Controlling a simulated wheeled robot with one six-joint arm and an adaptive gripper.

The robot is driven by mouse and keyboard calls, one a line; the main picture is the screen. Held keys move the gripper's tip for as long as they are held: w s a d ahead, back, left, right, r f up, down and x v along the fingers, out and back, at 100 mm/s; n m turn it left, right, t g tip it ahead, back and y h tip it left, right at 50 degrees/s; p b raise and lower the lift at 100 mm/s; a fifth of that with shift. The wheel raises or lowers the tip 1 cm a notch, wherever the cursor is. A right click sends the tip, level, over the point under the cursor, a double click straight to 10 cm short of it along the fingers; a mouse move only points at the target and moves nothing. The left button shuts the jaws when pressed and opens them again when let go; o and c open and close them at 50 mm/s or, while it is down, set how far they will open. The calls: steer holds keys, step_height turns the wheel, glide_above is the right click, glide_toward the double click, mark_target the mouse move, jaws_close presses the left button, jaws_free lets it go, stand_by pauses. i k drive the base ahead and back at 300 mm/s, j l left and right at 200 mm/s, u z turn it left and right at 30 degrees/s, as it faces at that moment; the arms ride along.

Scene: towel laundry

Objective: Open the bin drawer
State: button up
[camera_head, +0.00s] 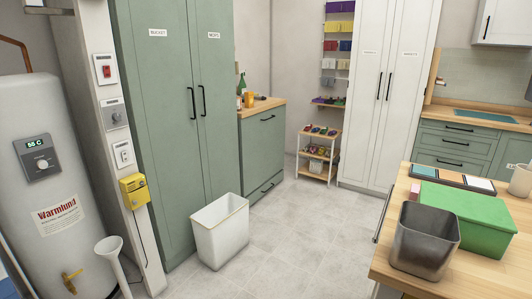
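A low green cabinet (261,150) with a wooden top stands at the back, right of the tall green cupboard. It has a large front with a black bar handle (268,118) near the top and a lower drawer with a handle (267,188). All its fronts look shut. More green drawers (455,135) with black handles sit under the worktop at the right, also shut. No label names any of these as the bin drawer, so I cannot tell which it is. My gripper is not in view.
A white open bin (220,232) stands on the floor before the tall green cupboard (172,110). A wooden table (470,275) at the right holds a metal container (425,240) and a green box (465,218). A small shelf (318,155) stands at the back. The floor between is clear.

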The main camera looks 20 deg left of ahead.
mark_target(262, 135)
steer(key=j+u, duration=0.35)
steer(key=i+j+u, duration=0.1)
steer(key=i+j, duration=0.15)
steer(key=j, duration=0.25)
steer(key=i+j+u, duration=0.15)
steer(key=i+j, duration=0.15)
steer(key=j, duration=0.2)
steer(key=i+j+u, duration=0.1)
steer(key=i+j, duration=0.2)
steer(key=j, duration=0.15)
steer(key=i+j+z, duration=0.25)
steer(key=i, duration=0.2)
steer(key=i+j+z, duration=0.2)
steer(key=i, duration=0.25)
steer(key=i+l+z, duration=0.15)
steer(key=i+z, duration=0.25)
steer(key=i, duration=0.35)
steer(key=i+j+z, duration=0.1)
steer(key=i+z, duration=0.25)
steer(key=i, duration=0.35)
steer(key=i+u, duration=0.15)
steer(key=i, duration=0.35)
steer(key=i+u, duration=0.15)
steer(key=i, duration=0.3)
steer(key=i+l+u, duration=0.15)
steer(key=i, duration=0.35)
steer(key=i+l+u, duration=0.15)
steer(key=i, duration=0.3)
steer(key=i+l+u, duration=0.15)
steer(key=i, duration=0.35)
